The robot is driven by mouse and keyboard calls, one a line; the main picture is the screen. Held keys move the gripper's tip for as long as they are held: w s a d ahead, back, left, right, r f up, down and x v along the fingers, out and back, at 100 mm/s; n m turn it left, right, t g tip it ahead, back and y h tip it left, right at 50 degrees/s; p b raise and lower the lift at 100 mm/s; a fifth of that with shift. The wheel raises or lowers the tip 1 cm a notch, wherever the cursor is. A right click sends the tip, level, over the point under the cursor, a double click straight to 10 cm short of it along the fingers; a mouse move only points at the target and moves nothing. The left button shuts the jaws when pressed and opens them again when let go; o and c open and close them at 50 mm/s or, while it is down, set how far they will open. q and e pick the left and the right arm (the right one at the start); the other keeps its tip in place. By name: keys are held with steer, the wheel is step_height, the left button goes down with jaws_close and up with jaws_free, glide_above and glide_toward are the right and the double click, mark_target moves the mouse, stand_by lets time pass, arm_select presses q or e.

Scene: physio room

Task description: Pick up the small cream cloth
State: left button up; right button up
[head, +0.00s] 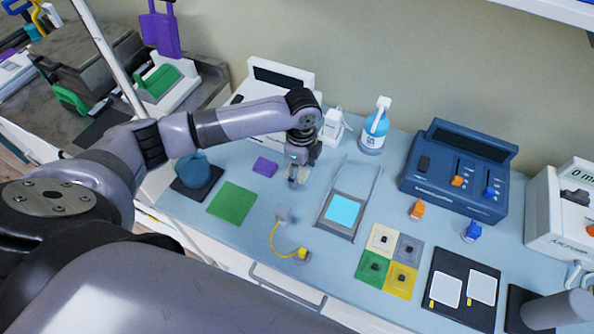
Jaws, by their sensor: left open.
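The only small cream piece I can make out is a flat cream square (383,237) with a dark spot at its middle. It lies on the blue-grey worktop at the back left of a two-by-two group of squares. I cannot tell for sure whether it is cloth. My left gripper (297,178) is open and points down over the worktop, left of and behind the cream square, clearly apart from it. I see nothing held between its fingers. My right gripper is not in view.
A frame with a cyan square (342,211) stands between gripper and cream square. Grey (409,245), green (370,276) and yellow (403,285) squares adjoin the cream one. A purple piece (265,167), green mat (232,203), bottle (374,130) and blue device (455,183) are nearby.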

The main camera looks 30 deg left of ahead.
mark_target(301, 172)
arm_select(q)
steer(key=shift+c, duration=0.5)
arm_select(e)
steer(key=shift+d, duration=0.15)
arm_select(q)
steer(key=shift+c, duration=1.3)
steer(key=c, duration=0.7)
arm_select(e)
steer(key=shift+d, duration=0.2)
arm_select(q)
steer(key=shift+o, duration=0.2)
